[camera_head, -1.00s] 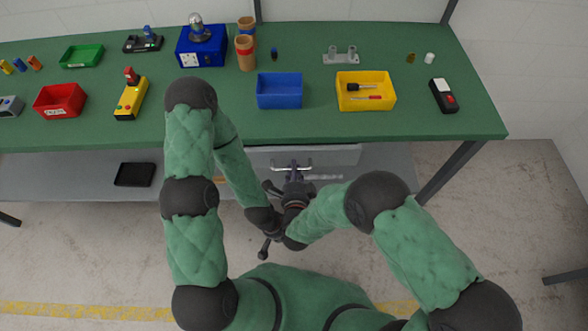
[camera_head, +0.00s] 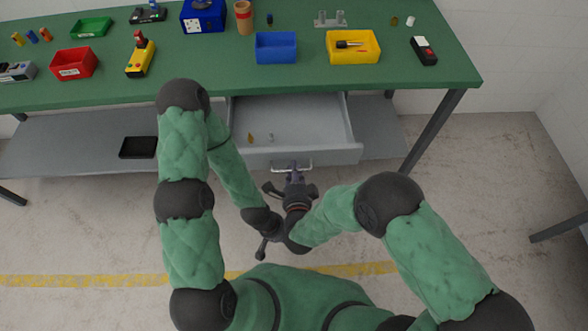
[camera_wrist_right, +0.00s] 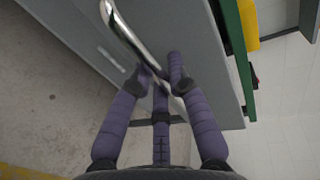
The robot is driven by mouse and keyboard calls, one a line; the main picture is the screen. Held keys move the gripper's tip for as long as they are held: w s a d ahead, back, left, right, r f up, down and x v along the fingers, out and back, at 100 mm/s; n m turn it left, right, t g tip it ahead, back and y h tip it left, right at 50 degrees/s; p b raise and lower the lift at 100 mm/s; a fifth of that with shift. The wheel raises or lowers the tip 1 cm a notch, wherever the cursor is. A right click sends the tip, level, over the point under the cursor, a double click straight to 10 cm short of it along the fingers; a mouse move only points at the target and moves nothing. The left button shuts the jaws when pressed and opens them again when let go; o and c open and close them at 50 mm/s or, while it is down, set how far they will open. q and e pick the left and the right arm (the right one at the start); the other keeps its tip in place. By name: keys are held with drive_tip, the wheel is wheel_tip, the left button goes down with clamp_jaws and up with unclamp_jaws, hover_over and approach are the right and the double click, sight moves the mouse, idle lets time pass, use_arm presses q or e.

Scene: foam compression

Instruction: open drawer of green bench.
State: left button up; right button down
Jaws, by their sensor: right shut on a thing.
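The green bench (camera_head: 300,85) stands ahead of me. Its grey drawer (camera_head: 310,122) is pulled out towards me, and small items lie on its floor, one of them brownish. The drawer's metal handle (camera_head: 303,166) is on its front panel. My right gripper (camera_head: 293,176) is shut on the handle; in the right wrist view its purple fingers (camera_wrist_right: 160,78) close around one end of the silver bar (camera_wrist_right: 122,28). My left gripper (camera_head: 266,240) hangs below and behind the right one, partly hidden by the arms; its jaws do not show clearly.
On the bench top stand a blue bin (camera_head: 277,48), a yellow bin (camera_head: 353,47), a red bin (camera_head: 74,63) and a green bin (camera_head: 91,27). A black tray (camera_head: 138,147) lies on the lower shelf (camera_head: 75,150). The floor beside the bench is clear.

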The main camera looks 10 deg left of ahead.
drive_tip(key=shift+s, duration=0.3)
drive_tip(key=c, duration=1.2)
unclamp_jaws()
drive_tip(key=shift+o, duration=0.2)
drive_tip(key=shift+w, duration=0.1)
